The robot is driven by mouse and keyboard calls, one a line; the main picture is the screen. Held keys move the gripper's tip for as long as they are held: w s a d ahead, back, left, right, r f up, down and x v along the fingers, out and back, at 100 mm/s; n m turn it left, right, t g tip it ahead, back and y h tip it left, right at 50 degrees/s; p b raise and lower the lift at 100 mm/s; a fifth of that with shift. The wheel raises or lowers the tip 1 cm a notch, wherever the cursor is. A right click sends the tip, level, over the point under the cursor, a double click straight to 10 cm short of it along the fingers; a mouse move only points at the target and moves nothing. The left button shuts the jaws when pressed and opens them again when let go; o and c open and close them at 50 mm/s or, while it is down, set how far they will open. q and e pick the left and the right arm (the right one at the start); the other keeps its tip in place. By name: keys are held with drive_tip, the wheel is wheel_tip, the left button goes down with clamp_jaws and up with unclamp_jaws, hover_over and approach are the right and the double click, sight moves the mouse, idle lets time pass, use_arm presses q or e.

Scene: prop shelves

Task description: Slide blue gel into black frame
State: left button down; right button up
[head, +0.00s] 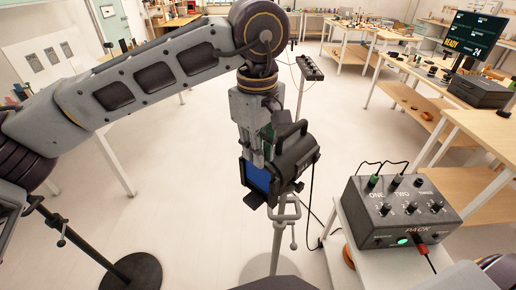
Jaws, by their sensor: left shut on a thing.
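A black stage lamp (302,153) sits on a stand in the middle of the head view, with a black frame (274,196) at its front. The blue gel (257,177) shows as a blue panel at the lamp's front left face, within or right against that frame; I cannot tell how deep it sits. My left gripper (256,158) points down just above the blue gel and is shut on it. The fingertips are partly hidden against the lamp and gel. My right gripper is not in view.
A grey control box (402,212) with knobs and cables stands on a white table at right. The lamp's stand (277,245) rises from the floor, and a cable hangs beside it. A round black base (130,272) stands at lower left. Benches line the back.

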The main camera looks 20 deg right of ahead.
use_arm(q)
drive_tip(key=shift+f+b, duration=1.05)
drive_tip(key=shift+f, duration=0.1)
idle(2.7)
drive_tip(key=c, duration=1.4)
unclamp_jaws()
drive_tip(key=shift+o, duration=0.2)
drive_tip(key=shift+s+a+r, duration=0.1)
drive_tip(key=shift+a+r, duration=0.05)
drive_tip(key=shift+r, duration=3.9)
drive_tip(key=shift+r, duration=0.15)
